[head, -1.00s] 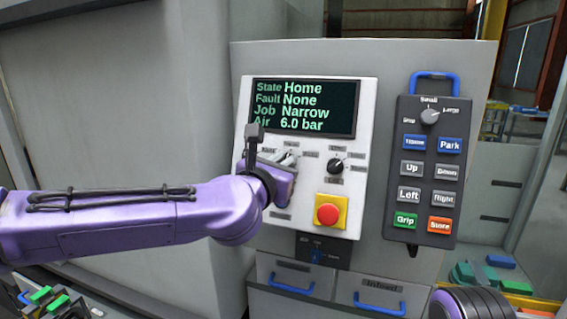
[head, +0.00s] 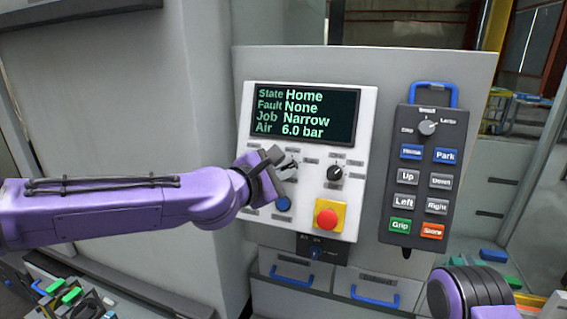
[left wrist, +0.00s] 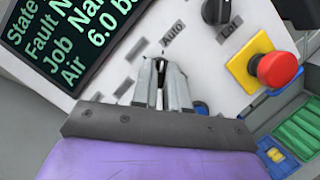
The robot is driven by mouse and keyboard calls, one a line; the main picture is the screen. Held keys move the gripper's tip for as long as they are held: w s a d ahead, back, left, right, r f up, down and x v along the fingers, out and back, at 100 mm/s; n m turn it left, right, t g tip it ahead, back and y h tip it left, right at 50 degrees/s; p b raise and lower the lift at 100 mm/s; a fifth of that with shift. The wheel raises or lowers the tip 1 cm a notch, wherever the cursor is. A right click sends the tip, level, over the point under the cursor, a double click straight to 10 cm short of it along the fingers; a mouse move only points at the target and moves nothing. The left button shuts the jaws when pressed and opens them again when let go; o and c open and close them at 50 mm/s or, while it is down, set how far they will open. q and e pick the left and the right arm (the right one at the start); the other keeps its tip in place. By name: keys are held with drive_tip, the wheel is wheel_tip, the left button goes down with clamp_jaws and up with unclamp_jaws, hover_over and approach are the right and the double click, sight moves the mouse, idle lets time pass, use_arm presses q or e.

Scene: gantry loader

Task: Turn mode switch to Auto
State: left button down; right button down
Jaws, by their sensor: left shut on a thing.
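The mode switch is a dark knob (left wrist: 172,82) on the light control panel (head: 253,130). My left gripper (head: 287,163) is at the panel, below the display, and mostly covers the knob in the head view. In the left wrist view its two grey fingers (left wrist: 171,85) are shut on the knob, one on each side. The Auto label (left wrist: 172,34) lies just beyond the fingertips. The knob's pointer is largely hidden between the fingers, so its exact setting cannot be told. My right gripper is not in view.
The display (head: 305,113) reads Home, None, Narrow, 6.0 bar. A second black knob (head: 335,173) and a red emergency button (head: 327,218) sit right of my gripper. A blue button (head: 283,204) is just below it. A dark pendant (head: 420,180) hangs further right.

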use_arm(q)
drive_tip(key=shift+m, duration=0.4)
drive_tip(key=c, duration=1.1)
unclamp_jaws()
drive_tip(key=shift+c, duration=0.2)
drive_tip(key=shift+s+a, duration=0.25)
drive_tip(key=b+v, duration=0.1)
drive_tip(key=v, duration=0.8)
drive_tip(key=shift+s+a+r+b, duration=0.2)
drive_tip(key=shift+s+b, duration=0.1)
drive_tip(key=shift+b, duration=0.1)
drive_tip(key=shift+w, duration=0.1)
